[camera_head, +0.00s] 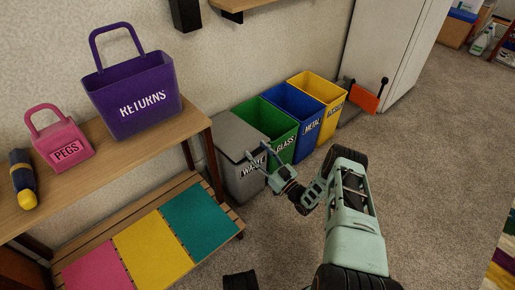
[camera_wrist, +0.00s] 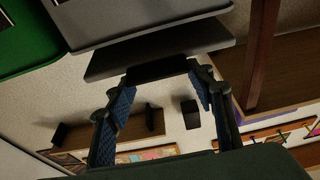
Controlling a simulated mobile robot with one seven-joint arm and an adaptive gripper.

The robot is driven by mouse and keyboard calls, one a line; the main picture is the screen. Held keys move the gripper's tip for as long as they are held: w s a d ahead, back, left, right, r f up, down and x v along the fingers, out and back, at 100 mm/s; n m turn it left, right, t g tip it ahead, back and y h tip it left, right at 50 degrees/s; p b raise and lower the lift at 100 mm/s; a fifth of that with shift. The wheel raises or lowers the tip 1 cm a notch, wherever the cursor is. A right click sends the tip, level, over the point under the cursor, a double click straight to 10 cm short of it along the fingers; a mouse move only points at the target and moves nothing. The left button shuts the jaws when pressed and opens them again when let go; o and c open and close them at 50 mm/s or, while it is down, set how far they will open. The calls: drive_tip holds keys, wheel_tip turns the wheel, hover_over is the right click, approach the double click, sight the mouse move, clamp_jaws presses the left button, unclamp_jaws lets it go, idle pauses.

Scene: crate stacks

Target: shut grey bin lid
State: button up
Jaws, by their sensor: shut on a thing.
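The grey bin (camera_head: 243,180), labelled WASTE, stands at the left end of a row of bins against the wall. My gripper (camera_head: 258,152) is at the lid's front edge, above the label. In the wrist view, the grey lid (camera_wrist: 112,62) shows as a slab beside the bin body (camera_wrist: 140,22). My gripper (camera_wrist: 162,75) has its fingers on either side of a dark part at the lid's edge and is shut on it. The fingers partly hide that edge.
Green (camera_head: 272,122), blue (camera_head: 300,115) and yellow (camera_head: 325,98) open bins stand close to the right of the grey bin. A wooden bench (camera_head: 236,216) is near on the left, below a shelf with a purple basket (camera_head: 130,88).

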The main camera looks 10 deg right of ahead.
drive_tip(key=shift+w+f, duration=0.1)
drive_tip(key=shift+w, duration=0.05)
idle(0.3)
drive_tip(key=o, duration=1.7)
drive_tip(key=shift+a, duration=0.1)
drive_tip(key=shift+f, duration=0.1)
drive_tip(key=v, duration=1.2)
drive_tip(key=shift+f, duration=0.1)
